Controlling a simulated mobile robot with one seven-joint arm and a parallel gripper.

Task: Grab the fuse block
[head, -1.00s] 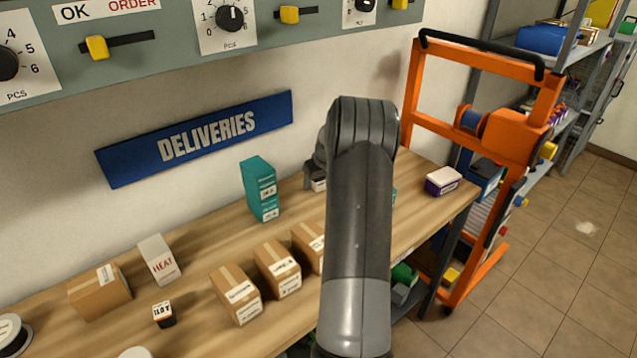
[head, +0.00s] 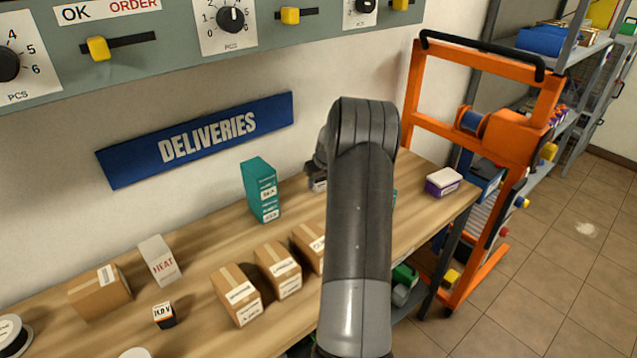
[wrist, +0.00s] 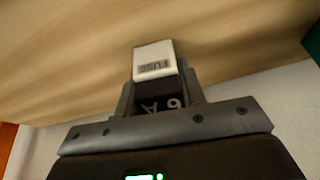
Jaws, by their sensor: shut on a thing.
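The fuse block (wrist: 154,62) shows in the wrist view between my gripper's fingers (wrist: 158,98). It has a white end lettered FUSE and a dark part marked "6 A". My gripper is shut on it, with the white end sticking out past the fingertips. In the head view my gripper (head: 316,172) is mostly behind my arm, at the back of the wooden bench (head: 215,238) near the wall. Only a small pale part of the fuse block (head: 319,186) shows there. I cannot tell whether it touches the bench.
A teal box stack (head: 262,190) stands just left of my gripper. Several cardboard boxes (head: 278,270) stand nearer the front. A white-and-purple box (head: 443,181) sits at the bench's right end, beside an orange frame (head: 510,135).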

